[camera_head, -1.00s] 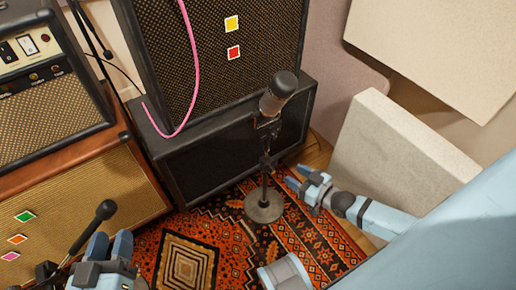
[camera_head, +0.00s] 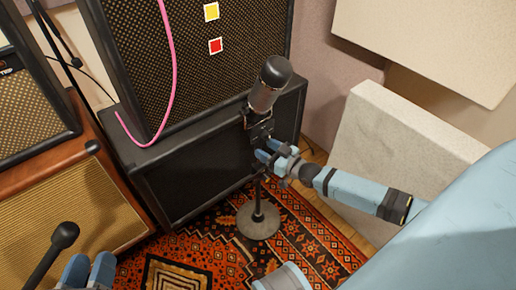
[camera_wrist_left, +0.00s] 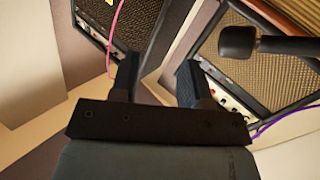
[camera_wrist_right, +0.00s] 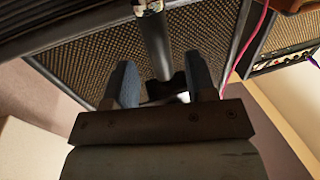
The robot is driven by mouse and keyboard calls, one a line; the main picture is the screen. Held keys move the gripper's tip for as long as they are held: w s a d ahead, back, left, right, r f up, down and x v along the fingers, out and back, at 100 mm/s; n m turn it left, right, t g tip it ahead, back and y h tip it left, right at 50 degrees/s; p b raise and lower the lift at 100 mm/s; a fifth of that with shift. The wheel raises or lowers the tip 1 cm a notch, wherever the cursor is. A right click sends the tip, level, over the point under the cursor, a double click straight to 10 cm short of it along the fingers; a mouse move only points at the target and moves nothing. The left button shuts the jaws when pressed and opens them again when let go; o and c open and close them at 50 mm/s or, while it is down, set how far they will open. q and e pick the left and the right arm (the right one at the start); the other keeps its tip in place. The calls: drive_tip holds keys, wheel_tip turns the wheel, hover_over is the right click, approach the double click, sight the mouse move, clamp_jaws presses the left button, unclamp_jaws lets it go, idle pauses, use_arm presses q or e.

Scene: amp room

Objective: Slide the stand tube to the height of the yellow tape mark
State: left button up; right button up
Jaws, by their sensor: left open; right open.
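The short microphone stand has a round grey base (camera_head: 258,221) on the rug, a thin upright dark tube (camera_head: 257,190) and a large microphone (camera_head: 269,84) on top. In the head view my right gripper (camera_head: 267,151) is at the tube, just below the microphone mount (camera_head: 257,126). In the right wrist view the tube (camera_wrist_right: 155,45) shows between its open fingers; I cannot tell whether they touch it. My left gripper (camera_head: 90,270) is open and empty at the bottom left. A yellow square (camera_head: 211,12) is on the upper speaker cabinet; I see no yellow tape on the tube.
The lower black cabinet (camera_head: 205,170) stands close behind the stand. A pink cable (camera_head: 172,60) hangs over the upper cabinet. Another microphone (camera_head: 64,235) is beside my left gripper. A pale panel (camera_head: 400,160) leans at the right. The patterned rug (camera_head: 205,255) is clear in front.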

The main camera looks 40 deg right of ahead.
sight(258, 144)
drive_tip(key=shift+b+x, duration=0.45)
drive_tip(key=shift+x, duration=1.45)
clamp_jaws()
drive_tip(key=shift+r, duration=0.15)
